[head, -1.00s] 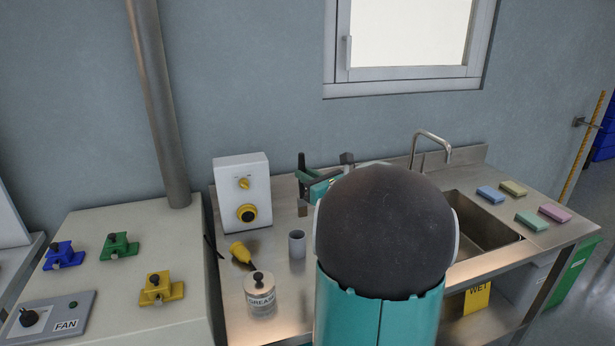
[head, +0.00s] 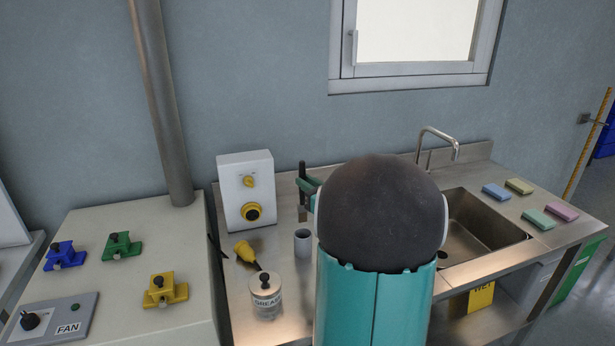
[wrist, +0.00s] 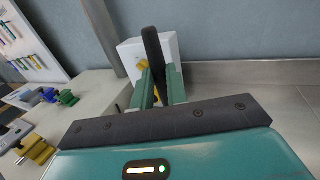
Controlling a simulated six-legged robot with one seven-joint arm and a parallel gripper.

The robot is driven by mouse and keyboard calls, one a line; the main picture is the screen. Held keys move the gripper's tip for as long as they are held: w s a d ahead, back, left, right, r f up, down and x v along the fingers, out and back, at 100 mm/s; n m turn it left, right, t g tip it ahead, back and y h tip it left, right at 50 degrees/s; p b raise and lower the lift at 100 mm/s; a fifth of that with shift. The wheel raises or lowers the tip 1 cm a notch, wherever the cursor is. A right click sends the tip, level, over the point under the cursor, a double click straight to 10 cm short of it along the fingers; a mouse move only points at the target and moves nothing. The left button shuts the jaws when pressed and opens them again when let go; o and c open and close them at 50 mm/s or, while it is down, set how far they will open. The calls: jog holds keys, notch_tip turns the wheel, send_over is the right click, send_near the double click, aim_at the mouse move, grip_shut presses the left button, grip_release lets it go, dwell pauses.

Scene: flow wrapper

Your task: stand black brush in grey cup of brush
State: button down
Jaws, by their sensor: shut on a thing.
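The black brush (head: 303,178) is upright in the head view, with its black handle up and its bristle end down. My gripper (head: 309,187) is shut on its handle, and my arm hides part of the grip. In the wrist view the dark handle (wrist: 152,50) stands between the two green fingers of my gripper (wrist: 160,82). The grey cup (head: 303,246) stands upright on the steel counter, nearer the camera than the brush and below it in the picture. The brush is apart from the cup. The cup is not seen in the wrist view.
A sink (head: 470,245) and several sponges (head: 537,218) are on the right.

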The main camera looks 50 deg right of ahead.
jog(key=shift+f, duration=4.25)
jog(key=c, duration=1.3)
grip_release()
jog(key=s, duration=0.4)
jog(key=s+a, duration=0.1)
jog(key=s, duration=0.4)
jog(key=s+a, duration=0.1)
jog(key=s, duration=0.3)
jog(key=shift+s+f, duration=0.1)
jog(key=shift+s, duration=0.25)
jog(key=shift+s, duration=0.1)
